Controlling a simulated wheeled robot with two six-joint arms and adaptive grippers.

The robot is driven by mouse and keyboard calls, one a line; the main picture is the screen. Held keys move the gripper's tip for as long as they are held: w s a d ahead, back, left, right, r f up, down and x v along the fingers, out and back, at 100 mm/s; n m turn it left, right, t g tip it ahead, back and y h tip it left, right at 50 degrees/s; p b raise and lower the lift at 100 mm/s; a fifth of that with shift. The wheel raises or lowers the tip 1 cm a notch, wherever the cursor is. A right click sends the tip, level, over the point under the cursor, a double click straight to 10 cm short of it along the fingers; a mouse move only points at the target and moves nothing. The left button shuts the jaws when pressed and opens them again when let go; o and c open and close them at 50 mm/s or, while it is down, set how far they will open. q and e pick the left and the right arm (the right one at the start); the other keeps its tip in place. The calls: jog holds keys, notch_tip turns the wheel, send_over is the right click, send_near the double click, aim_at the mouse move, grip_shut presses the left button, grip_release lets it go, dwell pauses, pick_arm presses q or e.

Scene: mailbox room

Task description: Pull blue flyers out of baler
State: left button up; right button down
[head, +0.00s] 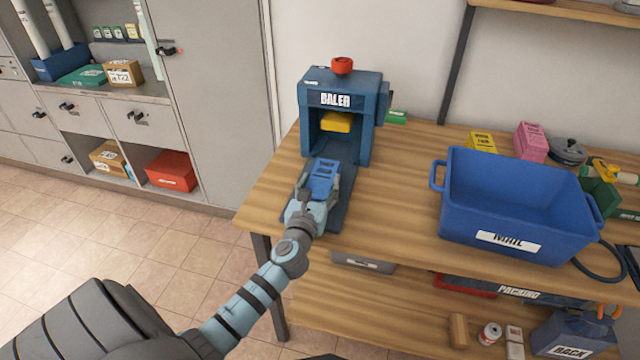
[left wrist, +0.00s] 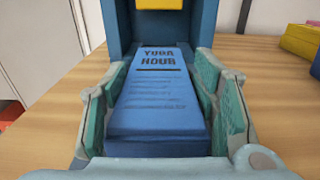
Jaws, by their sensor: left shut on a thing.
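The blue flyers (head: 322,178) form a stack on the tray of the blue baler (head: 343,90), in front of its opening. In the left wrist view the stack (left wrist: 157,100) has "YOGA HOUR" printed on top. My left gripper (head: 314,200) is shut on the flyers, one finger along each side; the fingers (left wrist: 165,105) show green inner pads in the left wrist view. The baler's yellow press block (head: 336,122) hangs in the opening above and behind the stack. A red knob (head: 342,66) tops the baler. My right gripper is not in view.
A blue mail bin (head: 513,247) stands on the wooden table (head: 405,180) to the right, with bare tabletop between it and the baler. Yellow (head: 482,142) and pink (head: 530,142) stacks stand behind the bin. A small green block (head: 396,117) lies right of the baler.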

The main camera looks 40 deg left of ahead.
pick_arm(q)
jog(key=o, duration=1.6)
jog(key=shift+a, duration=0.1)
jog(key=v, duration=1.2)
jog(key=shift+f, duration=0.1)
